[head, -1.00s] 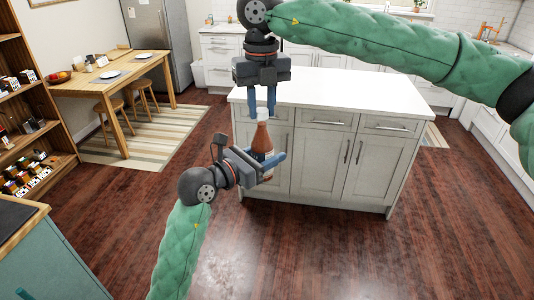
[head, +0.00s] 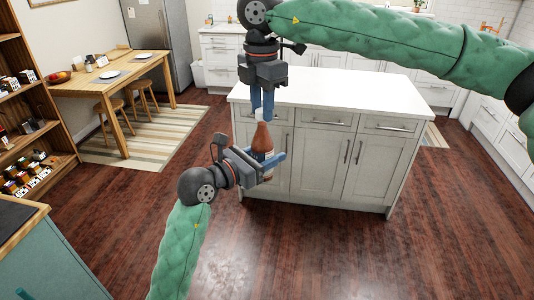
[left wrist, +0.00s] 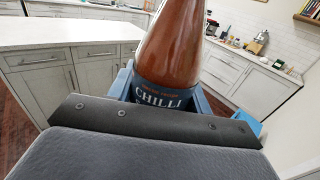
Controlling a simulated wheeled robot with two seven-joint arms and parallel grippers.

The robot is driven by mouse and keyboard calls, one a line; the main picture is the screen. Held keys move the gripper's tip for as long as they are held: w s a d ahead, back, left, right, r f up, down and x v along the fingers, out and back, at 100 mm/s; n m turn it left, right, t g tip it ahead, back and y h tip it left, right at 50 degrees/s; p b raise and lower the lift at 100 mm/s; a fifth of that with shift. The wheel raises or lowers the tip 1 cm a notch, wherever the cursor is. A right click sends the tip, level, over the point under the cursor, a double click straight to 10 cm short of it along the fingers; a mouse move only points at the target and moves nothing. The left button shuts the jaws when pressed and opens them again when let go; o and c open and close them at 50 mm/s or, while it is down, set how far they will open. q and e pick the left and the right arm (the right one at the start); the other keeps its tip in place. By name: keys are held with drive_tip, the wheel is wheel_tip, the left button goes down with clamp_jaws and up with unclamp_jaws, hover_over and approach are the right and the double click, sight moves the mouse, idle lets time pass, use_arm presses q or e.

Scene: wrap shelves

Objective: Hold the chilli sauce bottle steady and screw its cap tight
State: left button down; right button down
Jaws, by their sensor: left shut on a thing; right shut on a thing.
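The chilli sauce bottle (head: 262,141) is red-brown and upright in front of the white island. My left gripper (head: 272,162) is shut on its body from the left. The left wrist view shows the bottle (left wrist: 172,50) between the fingers, with a dark label reading "CHILLI". My right gripper (head: 262,104) points straight down from above and is shut at the bottle's top. The cap is mostly hidden between the right fingers, and its thread cannot be made out. The bottle's top lies outside the left wrist view.
The white-topped island (head: 345,95) stands just behind the bottle. A wooden table (head: 125,66) with plates and stools is at the back left, and a shelf (head: 40,130) with jars is at the left edge. The wooden floor in front is clear.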

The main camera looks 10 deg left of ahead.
drive_tip(key=c, duration=1.1)
unclamp_jaws()
drive_tip(key=shift+o, duration=0.2)
drive_tip(key=shift+r, duration=0.1)
wheel_tip(320, 180, up, 12)
drive_tip(key=shift+w, duration=0.1)
